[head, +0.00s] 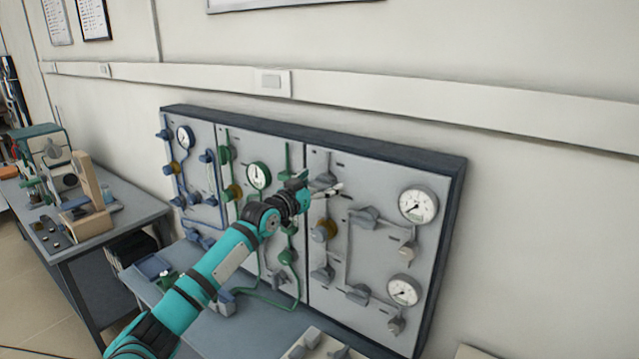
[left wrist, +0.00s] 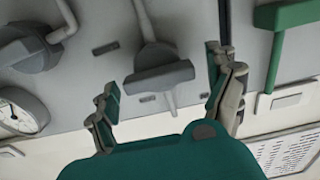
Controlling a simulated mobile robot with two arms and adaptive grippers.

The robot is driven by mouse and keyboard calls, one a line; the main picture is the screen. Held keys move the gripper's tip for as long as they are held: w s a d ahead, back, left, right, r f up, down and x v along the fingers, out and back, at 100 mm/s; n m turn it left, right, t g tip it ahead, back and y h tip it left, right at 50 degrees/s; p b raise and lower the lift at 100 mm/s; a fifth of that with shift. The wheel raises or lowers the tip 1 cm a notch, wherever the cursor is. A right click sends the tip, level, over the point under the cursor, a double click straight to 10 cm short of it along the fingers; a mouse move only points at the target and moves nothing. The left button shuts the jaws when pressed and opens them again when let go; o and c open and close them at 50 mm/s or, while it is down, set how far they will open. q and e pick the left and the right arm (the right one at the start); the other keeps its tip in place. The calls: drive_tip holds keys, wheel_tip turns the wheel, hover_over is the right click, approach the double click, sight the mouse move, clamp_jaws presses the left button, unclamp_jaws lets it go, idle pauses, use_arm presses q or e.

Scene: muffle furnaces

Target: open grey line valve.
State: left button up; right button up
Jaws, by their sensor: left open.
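A grey line valve (left wrist: 158,74) with a bar-shaped handle shows in the left wrist view, between and just beyond my left gripper's spread fingers. The same grey valve (head: 325,178) is at the upper left of the grey right-hand panel section in the head view, partly behind the gripper. My left gripper (left wrist: 162,88) is open and empty. In the head view my left gripper (head: 328,191) is at the panel, close to this valve; whether it touches it I cannot tell. My right gripper is not in view.
Another grey valve (head: 366,217) and two gauges (head: 417,205) (head: 403,290) are to the right on the panel. Green piping with a gauge (head: 258,176) is to the left. A green handle (left wrist: 290,14) is beside the gripper in the wrist view. A bench (head: 257,326) stands below.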

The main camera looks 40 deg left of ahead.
use_arm(q)
drive_tip(key=c, duration=1.2)
